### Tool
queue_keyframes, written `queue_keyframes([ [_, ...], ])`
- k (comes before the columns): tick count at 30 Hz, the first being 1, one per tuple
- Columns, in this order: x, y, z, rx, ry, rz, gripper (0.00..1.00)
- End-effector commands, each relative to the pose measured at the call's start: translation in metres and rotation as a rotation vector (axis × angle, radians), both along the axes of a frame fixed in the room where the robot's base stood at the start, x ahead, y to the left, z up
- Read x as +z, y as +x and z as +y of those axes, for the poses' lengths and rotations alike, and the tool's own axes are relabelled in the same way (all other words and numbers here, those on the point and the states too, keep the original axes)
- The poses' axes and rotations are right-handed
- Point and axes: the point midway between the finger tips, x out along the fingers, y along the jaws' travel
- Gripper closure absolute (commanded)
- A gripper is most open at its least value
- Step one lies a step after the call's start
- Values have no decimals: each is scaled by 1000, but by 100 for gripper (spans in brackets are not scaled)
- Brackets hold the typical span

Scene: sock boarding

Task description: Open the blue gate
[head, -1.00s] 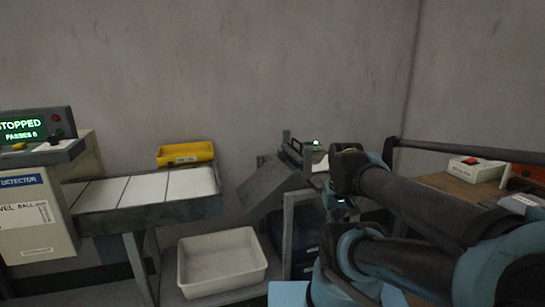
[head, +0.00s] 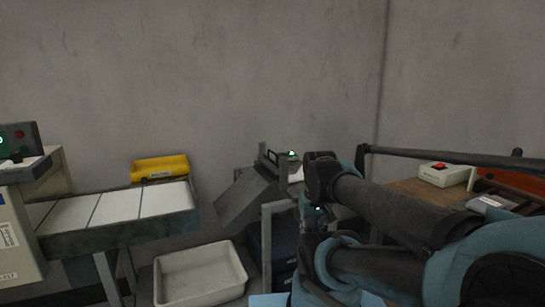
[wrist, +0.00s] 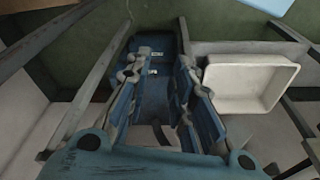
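I cannot pick out a gate that is clearly blue. A grey sloped chute (head: 243,203) stands in the middle of the head view, with a dark upright frame (head: 272,158) at its top and a green light beside it. Dark blue bins (head: 284,238) sit under the stand there. In the wrist view my gripper (wrist: 158,72) is open and empty, its two blue-padded fingers apart. It points down over a blue bin (wrist: 155,88). In the head view my arm hides the gripper and part of the chute stand.
A white tub (head: 203,276) stands low left of the stand; it also shows in the wrist view (wrist: 250,82). A wooden bench with a red-button box (head: 445,174) is at right.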

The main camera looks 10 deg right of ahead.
Motion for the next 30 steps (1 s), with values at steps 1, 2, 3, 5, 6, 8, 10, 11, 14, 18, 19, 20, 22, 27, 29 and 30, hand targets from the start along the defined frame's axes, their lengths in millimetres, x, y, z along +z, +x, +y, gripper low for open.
queue_keyframes([
  [1, 8, 4, 0, 5, -2, 2, 72],
  [2, 14, 8, 1, 9, -4, 4, 72],
  [3, 24, 15, 1, 15, -8, 8, 72],
  [5, 42, 26, 3, 26, -15, 15, 72],
  [6, 55, 35, 4, 35, -21, 20, 72],
  [8, 75, 48, 6, 46, -29, 28, 72],
  [10, 97, 65, 8, 61, -38, 37, 72],
  [11, 107, 72, 10, 67, -43, 40, 72],
  [14, 137, 96, 14, 86, -58, 53, 72],
  [18, 177, 130, 23, 114, -78, 69, 72],
  [19, 185, 138, 26, 120, -83, 73, 72],
  [20, 193, 146, 28, 125, -88, 77, 72],
  [22, 211, 163, 34, 139, -99, 85, 72],
  [27, 252, 207, 50, 172, -126, 103, 72],
  [29, 265, 223, 57, 183, -136, 110, 72],
  [30, 273, 233, 62, 191, -141, 114, 72],
])
